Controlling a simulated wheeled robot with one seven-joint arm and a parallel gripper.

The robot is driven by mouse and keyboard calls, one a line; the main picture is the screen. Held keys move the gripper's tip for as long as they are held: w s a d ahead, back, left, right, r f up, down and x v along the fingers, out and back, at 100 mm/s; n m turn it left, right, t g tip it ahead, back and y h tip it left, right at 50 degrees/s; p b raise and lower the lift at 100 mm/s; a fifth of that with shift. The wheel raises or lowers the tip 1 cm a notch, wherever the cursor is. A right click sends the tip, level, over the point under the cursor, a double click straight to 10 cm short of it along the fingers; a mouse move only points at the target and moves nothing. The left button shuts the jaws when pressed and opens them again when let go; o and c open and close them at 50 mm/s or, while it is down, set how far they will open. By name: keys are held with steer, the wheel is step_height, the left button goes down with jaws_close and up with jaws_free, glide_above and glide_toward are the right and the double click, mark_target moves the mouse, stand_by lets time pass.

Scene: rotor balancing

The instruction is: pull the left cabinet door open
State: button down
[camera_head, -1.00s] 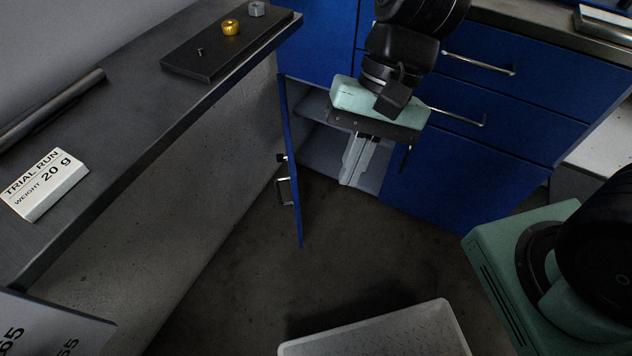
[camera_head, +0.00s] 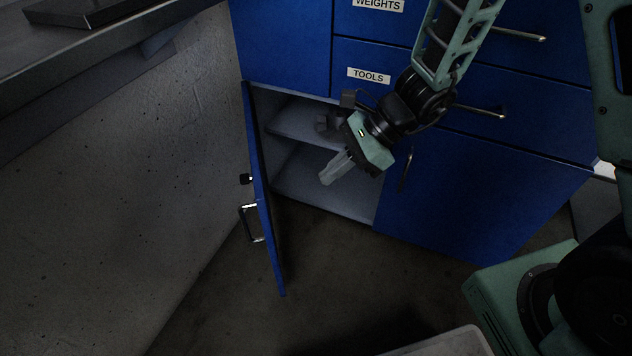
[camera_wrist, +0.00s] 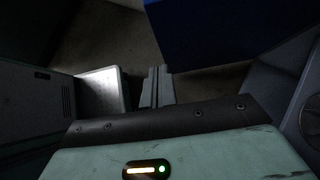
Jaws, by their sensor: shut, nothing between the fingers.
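The left cabinet door (camera_head: 262,195) is blue and stands swung wide open, seen nearly edge-on in the head view. Its metal handle (camera_head: 250,222) is on the side facing the grey wall, with a small black piece above it. The opening behind the door shows a grey interior with a shelf (camera_head: 300,128), which looks empty. My gripper (camera_head: 326,180) is shut and empty in front of the opening, to the right of the door and apart from it. In the wrist view the closed fingers (camera_wrist: 157,88) point toward the floor.
The right cabinet door (camera_head: 470,190) is shut, with a dark handle. Drawers labelled TOOLS (camera_head: 370,76) and WEIGHTS (camera_head: 378,4) are shut above, with bar handles sticking out. A grey worktop (camera_head: 80,50) runs along the left. A light tray (camera_head: 455,345) lies at the bottom; the floor between is clear.

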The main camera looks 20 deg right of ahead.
steer(key=a+f+b, duration=0.4)
steer(key=a+f, duration=0.2)
steer(key=a, duration=0.4)
